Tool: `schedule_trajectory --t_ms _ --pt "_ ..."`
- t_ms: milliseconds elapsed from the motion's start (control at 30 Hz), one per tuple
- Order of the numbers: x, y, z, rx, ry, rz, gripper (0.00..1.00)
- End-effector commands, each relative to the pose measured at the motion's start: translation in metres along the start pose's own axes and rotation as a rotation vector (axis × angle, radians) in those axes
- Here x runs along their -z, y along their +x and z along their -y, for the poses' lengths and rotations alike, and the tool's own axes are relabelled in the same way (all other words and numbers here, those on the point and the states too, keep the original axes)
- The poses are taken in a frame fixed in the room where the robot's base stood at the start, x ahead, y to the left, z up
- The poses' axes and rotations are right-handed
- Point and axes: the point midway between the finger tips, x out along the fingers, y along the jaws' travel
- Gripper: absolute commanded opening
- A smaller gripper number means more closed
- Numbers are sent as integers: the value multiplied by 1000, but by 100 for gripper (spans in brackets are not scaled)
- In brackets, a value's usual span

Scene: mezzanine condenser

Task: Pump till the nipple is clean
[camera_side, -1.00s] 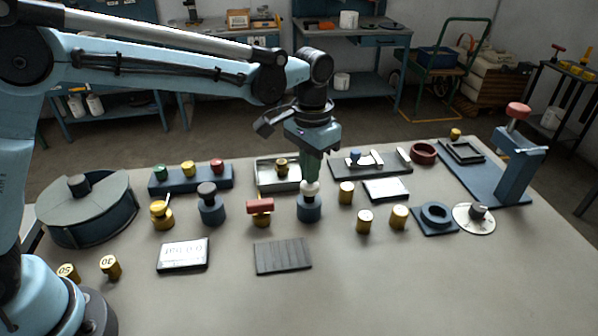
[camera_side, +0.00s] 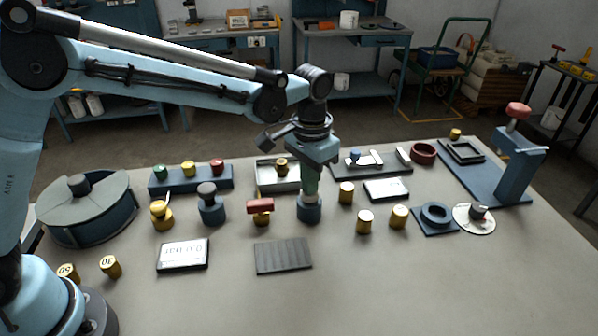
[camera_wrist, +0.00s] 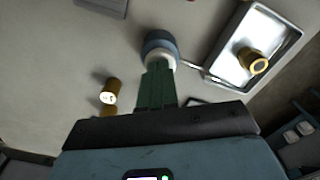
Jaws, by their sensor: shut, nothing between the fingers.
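A small blue pump-like body (camera_side: 309,210) with a white top stands near the middle of the table. It also shows in the wrist view (camera_wrist: 158,42), with a thin pale rod beside it pointing toward a metal tray. My gripper (camera_side: 310,192) is shut and empty, its green fingertips down on the white top, which they mostly hide. The fingers also meet the top in the wrist view (camera_wrist: 158,66). A brass fitting (camera_wrist: 252,61) with a ring-shaped end sits in the shallow tray (camera_wrist: 222,66). I cannot tell whether this is the nipple or how clean it is.
A red-handled brass piece (camera_side: 260,207) and a dark-knobbed blue body (camera_side: 211,207) stand left of the pump. Several brass cylinders (camera_side: 346,193) stand to its right. A ribbed dark plate (camera_side: 283,256) lies in front. The front right of the table is clear.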

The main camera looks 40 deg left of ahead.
Motion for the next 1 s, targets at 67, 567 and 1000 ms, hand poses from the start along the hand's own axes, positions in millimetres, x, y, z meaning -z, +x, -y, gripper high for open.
schedule_trajectory --t_ms 67,567,1000 --pt "0 2 0 0 0 0 0" --pt "0 -6 0 0 0 -1 0" --pt "0 -38 0 0 0 -1 0"
